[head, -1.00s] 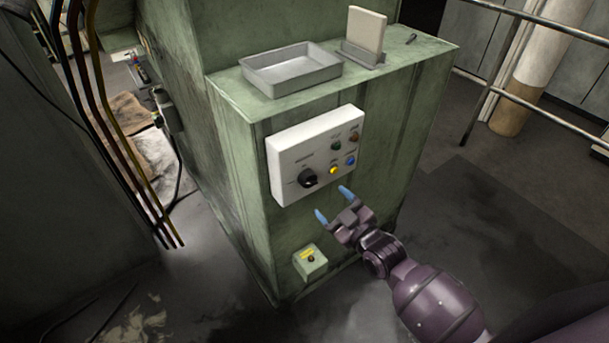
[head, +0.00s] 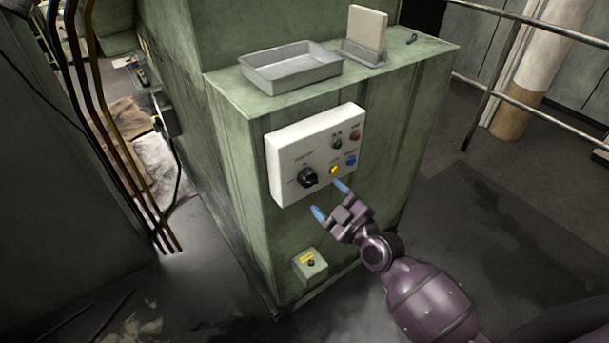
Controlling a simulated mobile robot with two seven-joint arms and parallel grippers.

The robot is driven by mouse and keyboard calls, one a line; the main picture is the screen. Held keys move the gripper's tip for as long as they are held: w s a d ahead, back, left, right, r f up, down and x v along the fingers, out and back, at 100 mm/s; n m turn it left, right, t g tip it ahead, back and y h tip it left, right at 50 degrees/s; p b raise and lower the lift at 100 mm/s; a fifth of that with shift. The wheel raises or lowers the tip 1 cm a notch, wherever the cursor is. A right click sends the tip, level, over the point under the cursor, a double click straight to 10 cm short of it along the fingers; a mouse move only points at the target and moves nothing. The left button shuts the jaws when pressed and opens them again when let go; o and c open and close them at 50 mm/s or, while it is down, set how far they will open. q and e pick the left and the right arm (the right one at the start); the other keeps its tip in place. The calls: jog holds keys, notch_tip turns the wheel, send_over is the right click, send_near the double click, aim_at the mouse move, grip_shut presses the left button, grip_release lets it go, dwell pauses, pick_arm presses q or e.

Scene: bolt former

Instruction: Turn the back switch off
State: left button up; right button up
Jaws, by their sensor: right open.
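A white control panel (head: 285,150) is on the front face of the green machine cabinet. It carries a black rotary switch (head: 308,178) at its lower left. Its handle looks tilted, but I cannot read its marked positions. My right gripper (head: 330,200) is open and empty, its two blue fingertips apart. It is just below and to the right of the rotary switch, and I see no contact with it. One fingertip is close to the yellow button (head: 334,170). My left gripper is not in view.
A green button, a red-brown button and a blue button (head: 351,160) are on the panel's right side. A small box with a yellow label (head: 311,263) is low on the cabinet. A grey tray (head: 290,72) is on top. A metal railing (head: 500,65) stands at right.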

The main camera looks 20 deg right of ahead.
aim_at(312, 183)
jog(key=b+x, duration=0.1)
jog(key=x, duration=0.6)
jog(key=shift+a+f, duration=0.1)
jog(key=shift+s+m, duration=0.15)
jog(key=shift+m, duration=0.45)
jog(key=shift+s+m+p, duration=0.15)
jog(key=shift+m+p, duration=0.25)
jog(key=shift+m, duration=0.8)
jog(key=m, duration=0.2)
jog(key=shift+m, duration=0.3)
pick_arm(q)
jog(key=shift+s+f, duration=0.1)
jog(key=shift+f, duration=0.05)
pick_arm(e)
jog(key=shift+m, duration=0.7)
